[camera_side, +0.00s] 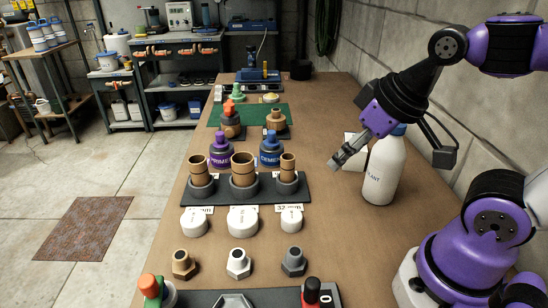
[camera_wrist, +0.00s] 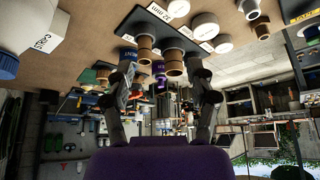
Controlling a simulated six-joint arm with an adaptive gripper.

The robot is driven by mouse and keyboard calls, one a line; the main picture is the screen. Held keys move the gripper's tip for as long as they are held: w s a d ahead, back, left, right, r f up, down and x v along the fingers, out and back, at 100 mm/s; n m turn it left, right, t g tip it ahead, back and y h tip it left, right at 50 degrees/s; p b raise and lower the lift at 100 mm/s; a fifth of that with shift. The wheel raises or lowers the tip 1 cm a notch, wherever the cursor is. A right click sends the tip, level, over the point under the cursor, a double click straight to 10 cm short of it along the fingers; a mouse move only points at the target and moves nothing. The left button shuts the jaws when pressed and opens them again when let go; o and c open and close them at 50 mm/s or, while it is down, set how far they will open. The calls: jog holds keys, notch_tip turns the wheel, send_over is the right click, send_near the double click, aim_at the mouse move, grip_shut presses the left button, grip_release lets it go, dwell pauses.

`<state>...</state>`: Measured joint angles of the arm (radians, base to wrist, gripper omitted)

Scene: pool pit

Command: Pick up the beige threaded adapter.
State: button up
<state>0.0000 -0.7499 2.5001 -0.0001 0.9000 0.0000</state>
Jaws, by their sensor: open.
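The beige threaded adapter (camera_side: 184,264) stands on the bench near the front left in the side view, at the left end of a row of three. A white adapter (camera_side: 238,264) and a grey adapter (camera_side: 293,261) stand to its right.
White caps (camera_side: 243,219) and a black rack (camera_side: 212,194) with brown pipe pieces stand behind the adapters. Purple (camera_side: 219,146) and blue (camera_side: 270,143) cans stand farther back. A white bottle (camera_side: 383,170) is close to my gripper. A dark tray (camera_side: 236,300) lies at the front edge.

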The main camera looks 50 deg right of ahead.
jog(key=n+g+y, duration=0.2)
jog(key=n+y, duration=0.1)
jog(key=n, duration=0.6)
send_near(183, 255)
jog(key=f, duration=0.1)
jog(key=x, duration=0.5)
jog(key=shift+x, duration=2.7)
jog(key=shift+w+a+r, duration=0.1)
jog(key=shift+w, duration=0.05)
jog(key=c, duration=0.9)
